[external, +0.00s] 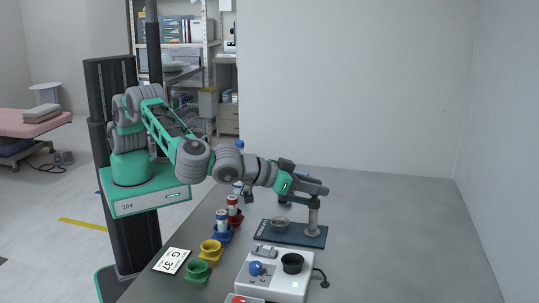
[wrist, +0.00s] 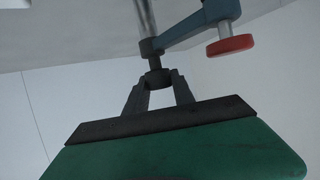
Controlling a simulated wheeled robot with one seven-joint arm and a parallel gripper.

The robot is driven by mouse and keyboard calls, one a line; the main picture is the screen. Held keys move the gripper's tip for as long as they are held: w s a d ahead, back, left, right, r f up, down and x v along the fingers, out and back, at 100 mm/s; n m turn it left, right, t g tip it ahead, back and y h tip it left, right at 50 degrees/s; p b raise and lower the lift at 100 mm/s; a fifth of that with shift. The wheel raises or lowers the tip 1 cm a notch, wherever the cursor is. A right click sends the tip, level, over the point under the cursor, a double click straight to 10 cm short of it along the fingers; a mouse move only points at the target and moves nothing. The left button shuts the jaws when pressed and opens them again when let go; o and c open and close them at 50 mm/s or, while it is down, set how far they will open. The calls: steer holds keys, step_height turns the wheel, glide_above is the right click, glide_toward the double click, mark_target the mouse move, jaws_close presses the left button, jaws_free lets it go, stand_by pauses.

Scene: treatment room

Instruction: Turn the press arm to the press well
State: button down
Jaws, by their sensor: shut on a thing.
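The press stands on a dark blue base plate (external: 312,239) on the table, with a grey upright post (external: 313,217). Its press arm (external: 316,188) lies level at the top of the post. The press well (external: 280,223) is a round grey cup on the plate, left of the post. My gripper (wrist: 154,80) is shut on a dark upright grip of the press arm. In the wrist view the blue-grey press arm (wrist: 190,29) runs up and right from that grip, with a red round pad (wrist: 230,45) on it. The grip is hidden in the external view.
A white device (external: 272,281) with a blue knob and black cup stands in front of the press. Red (external: 235,216) and blue (external: 221,235) holders carry vials; yellow (external: 210,249) and green (external: 197,270) holders look empty. A card (external: 171,261) lies at left. The table's right side is clear.

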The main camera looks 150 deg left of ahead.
steer(key=shift+n+g+p, duration=1.2)
steer(key=shift+g+p, duration=0.3)
steer(key=shift+p, duration=1.6)
steer(key=shift+y, duration=0.3)
steer(key=c, duration=1.1)
jaws_free()
steer(key=shift+o, duration=0.2)
steer(key=shift+d+r, duration=0.15)
steer(key=shift+d, duration=0.3)
steer(key=p+v, duration=0.4)
steer(key=v, duration=0.2)
steer(key=shift+d+r+p, duration=0.2)
steer(key=shift+d+p, duration=0.15)
